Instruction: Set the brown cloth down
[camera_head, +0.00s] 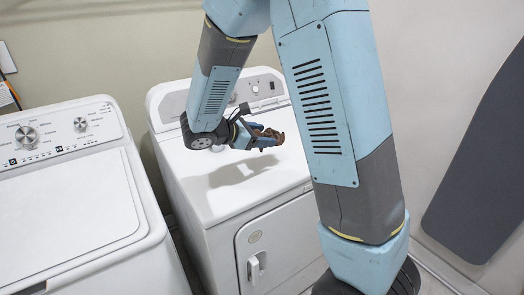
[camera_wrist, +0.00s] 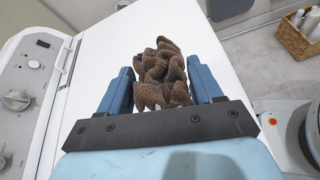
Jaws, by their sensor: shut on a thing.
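The brown cloth (camera_wrist: 162,77) is bunched up between the two blue fingers of my gripper (camera_wrist: 162,85) in the wrist view. My gripper is shut on it. In the head view the brown cloth (camera_head: 271,136) shows as a small crumpled bundle at the end of my gripper (camera_head: 262,137). My gripper is over the white top of the dryer (camera_head: 220,195), with a shadow on the top below. The cloth appears held above that surface; the exact gap is hard to tell.
A white washer (camera_head: 70,205) with its lid shut stands left of the dryer. The dryer's control panel (camera_head: 262,88) rises behind my gripper. A dark ironing board (camera_head: 485,165) leans at the right wall. A wicker basket (camera_wrist: 297,42) stands on the floor. The dryer's top is otherwise clear.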

